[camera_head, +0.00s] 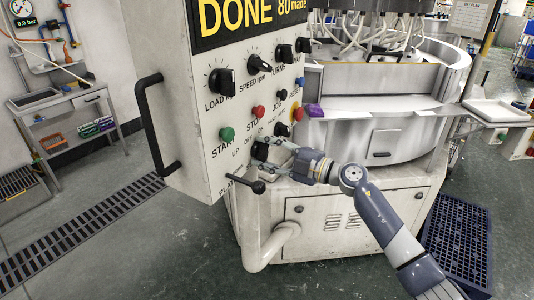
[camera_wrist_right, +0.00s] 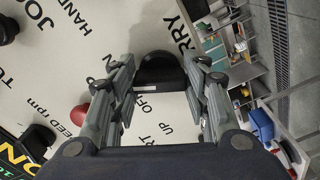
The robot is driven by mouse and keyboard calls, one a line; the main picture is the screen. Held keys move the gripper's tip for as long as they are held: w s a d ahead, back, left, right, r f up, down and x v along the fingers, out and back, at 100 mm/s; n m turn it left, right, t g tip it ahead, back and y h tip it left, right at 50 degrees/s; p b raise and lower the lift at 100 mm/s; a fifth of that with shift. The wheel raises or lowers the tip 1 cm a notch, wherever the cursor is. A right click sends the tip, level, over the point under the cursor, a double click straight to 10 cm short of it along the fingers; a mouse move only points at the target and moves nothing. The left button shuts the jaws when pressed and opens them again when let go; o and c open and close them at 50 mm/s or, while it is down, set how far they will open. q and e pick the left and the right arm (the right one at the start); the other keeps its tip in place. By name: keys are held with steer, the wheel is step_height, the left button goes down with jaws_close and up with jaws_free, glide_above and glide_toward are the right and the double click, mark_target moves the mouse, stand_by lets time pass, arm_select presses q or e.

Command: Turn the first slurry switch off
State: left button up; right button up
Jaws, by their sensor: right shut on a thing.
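The white control panel (camera_head: 205,150) carries several black rotary switches. In the right wrist view a black switch knob (camera_wrist_right: 158,68) sits between my right fingertips (camera_wrist_right: 158,82), beside lettering ending in "RRY" and an "OFF" mark. In the head view the lower black knob (camera_head: 259,150) is partly covered by my right gripper (camera_head: 268,154), which reaches it from the right at the panel's lower edge. My right gripper is shut on this knob. The knob's exact pointer position is hidden. My left gripper is not in view.
A green button (camera_head: 226,134) and a red button (camera_head: 258,112) are close by on the panel. A black-knobbed lever (camera_head: 258,187) sticks out just below my gripper. A black handle (camera_head: 152,125) is on the panel's left side. Floor is free at lower left.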

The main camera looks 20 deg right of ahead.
steer(key=n+b, duration=0.2)
steer(key=n, duration=0.3)
steer(key=shift+f, duration=0.15)
steer(key=n+b, duration=0.3)
steer(key=n, duration=0.2)
steer(key=shift+n, duration=0.4)
steer(key=shift+n+b, duration=0.3)
steer(key=shift+b, duration=0.05)
steer(key=o, duration=1.1)
steer(key=shift+a, duration=0.1)
steer(key=shift+c, duration=0.2)
steer(key=v, duration=1.2)
